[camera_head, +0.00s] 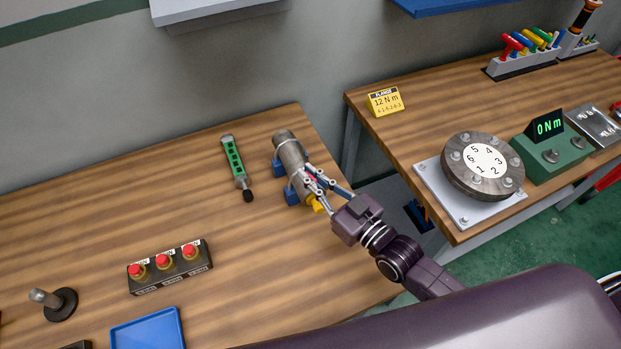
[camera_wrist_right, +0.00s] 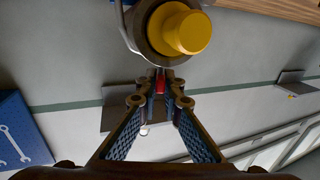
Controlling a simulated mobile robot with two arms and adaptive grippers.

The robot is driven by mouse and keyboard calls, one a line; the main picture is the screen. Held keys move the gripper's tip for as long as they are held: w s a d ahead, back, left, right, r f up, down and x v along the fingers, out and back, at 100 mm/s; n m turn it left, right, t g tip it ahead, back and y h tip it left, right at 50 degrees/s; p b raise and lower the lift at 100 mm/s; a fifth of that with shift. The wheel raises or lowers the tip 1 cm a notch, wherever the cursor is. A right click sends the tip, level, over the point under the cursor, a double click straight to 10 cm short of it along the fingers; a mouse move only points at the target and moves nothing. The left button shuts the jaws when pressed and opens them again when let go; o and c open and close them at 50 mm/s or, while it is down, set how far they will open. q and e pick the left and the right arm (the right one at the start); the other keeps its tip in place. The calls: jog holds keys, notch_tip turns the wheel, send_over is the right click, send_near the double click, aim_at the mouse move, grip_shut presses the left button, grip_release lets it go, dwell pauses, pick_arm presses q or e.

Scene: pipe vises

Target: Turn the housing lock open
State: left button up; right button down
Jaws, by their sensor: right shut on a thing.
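The housing (camera_head: 289,150) is a grey metal cylinder lying in blue supports (camera_head: 292,196) on the left wooden bench. A yellow round end piece (camera_head: 318,205) sits at its near end; it shows large in the right wrist view (camera_wrist_right: 186,32), in front of the grey housing rim (camera_wrist_right: 146,22). My right gripper (camera_head: 312,178) is at the near end of the housing. In the right wrist view my right gripper (camera_wrist_right: 160,88) is shut on a small red part (camera_wrist_right: 160,80) just below the housing rim, seemingly the lock; the fingers partly hide it. My left gripper is not in view.
A green tool (camera_head: 235,165) lies left of the housing. A box with red buttons (camera_head: 168,264), a blue tray (camera_head: 148,330) and a stand (camera_head: 58,302) are nearer. The right bench holds a flange disc (camera_head: 455,172) on a plate. Free wood lies around the housing's left side.

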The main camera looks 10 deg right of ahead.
jog(key=n+g+y+b, duration=0.1)
jog(key=n+y+b, duration=0.1)
jog(key=n+g+y+b, duration=0.1)
jog(key=g+y+b, duration=0.1)
jog(key=b, duration=0.1)
jog(key=shift+w+d+f+n+g, duration=0.1)
jog(key=shift+d+f+n+g, duration=0.1)
jog(key=shift+n+g, duration=0.15)
jog(key=n+g+y+b, duration=0.2)
jog(key=b, duration=0.1)
jog(key=shift+a+r+g, duration=0.1)
jog(key=shift+g, duration=0.15)
jog(key=n+g+y+b, duration=0.1)
jog(key=n+g, duration=0.1)
jog(key=n+g+y+b, duration=0.1)
jog(key=n+g, duration=0.1)
jog(key=g, duration=0.1)
jog(key=shift+g+y, duration=0.3)
jog(key=shift+y, duration=0.1)
jog(key=shift+n+g+b, duration=0.75)
jog(key=shift+g+b, duration=0.15)
jog(key=shift+g, duration=0.3)
jog(key=n+g+b, duration=0.2)
jog(key=g, duration=0.1)
jog(key=shift+a, duration=0.1)
jog(key=shift+r+n+g+b, duration=0.15)
jog(key=shift+n+g+b, duration=0.6)
jog(key=shift+g, duration=0.45)
